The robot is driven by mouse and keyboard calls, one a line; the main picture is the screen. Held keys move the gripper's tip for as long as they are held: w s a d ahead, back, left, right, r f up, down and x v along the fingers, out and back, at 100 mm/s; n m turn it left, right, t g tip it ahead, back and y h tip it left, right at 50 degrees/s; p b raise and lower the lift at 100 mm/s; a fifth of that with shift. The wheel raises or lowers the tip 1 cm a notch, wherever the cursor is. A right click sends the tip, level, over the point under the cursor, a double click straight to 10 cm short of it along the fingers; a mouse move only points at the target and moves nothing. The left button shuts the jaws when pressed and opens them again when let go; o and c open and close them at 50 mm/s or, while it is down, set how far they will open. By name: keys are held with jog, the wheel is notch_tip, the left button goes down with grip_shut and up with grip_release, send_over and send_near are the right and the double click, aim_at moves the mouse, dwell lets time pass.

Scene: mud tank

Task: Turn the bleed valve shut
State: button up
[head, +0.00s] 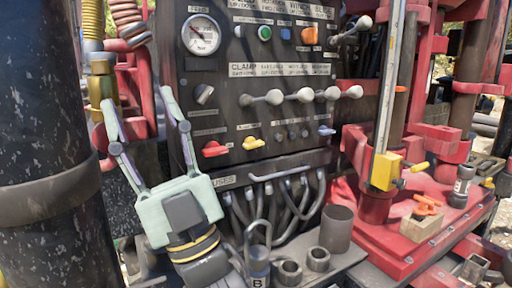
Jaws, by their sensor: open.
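No part carries a readable bleed valve label, so I cannot tell for sure which one it is. A small orange-handled fitting (427,206) sits on a tan block on the red deck at the right. On the dark control panel are a red knob (214,149), a yellow knob (253,143) and a small blue knob (326,131). My gripper (138,101) is open and empty, fingers pointing up, in front of the panel's left edge. It is left of the red knob and far from the orange-handled fitting.
A pressure gauge (201,35) and several ball-ended levers (304,95) are on the panel. A thick black column (40,130) stands close at the left. Hoses (270,205) and metal cups (337,228) lie below. A yellow clamp (385,170) holds an upright rod.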

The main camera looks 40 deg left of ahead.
jog(key=shift+o, duration=1.3)
jog(key=w+a+f+m+t+h, duration=0.1)
jog(key=w+a+m+t+h, duration=0.1)
jog(key=w, duration=0.4)
jog(key=w+a+f+m+t+h+b, duration=0.1)
jog(key=w+a+f+m+t+h, duration=0.1)
jog(key=w+m+t, duration=0.2)
jog(key=w+t, duration=0.2)
jog(key=t, duration=0.1)
jog(key=shift+a+m+h, duration=0.15)
jog(key=shift+m+h, duration=0.15)
jog(key=shift+o, duration=0.8)
jog(key=w+f+m+t+h, duration=0.1)
jog(key=w+f+h, duration=0.1)
jog(key=w, duration=0.3)
jog(key=shift+w+a+f+m+t+h+b, duration=0.15)
jog(key=shift+w+a+m+t+h+b, duration=0.15)
jog(key=shift+o, duration=0.2)
jog(key=w+d+f+m+h, duration=0.1)
jog(key=w+f+h, duration=0.3)
jog(key=w, duration=0.3)
jog(key=shift+w+d+f+m+b, duration=0.25)
jog(key=shift+w+d+m+b, duration=0.05)
jog(key=shift+d+b, duration=0.15)
jog(key=g+h, duration=0.1)
jog(key=h, duration=0.2)
send_near(256, 144)
jog(key=shift+m, duration=0.3)
jog(key=p+x, duration=0.2)
jog(key=x, duration=0.7)
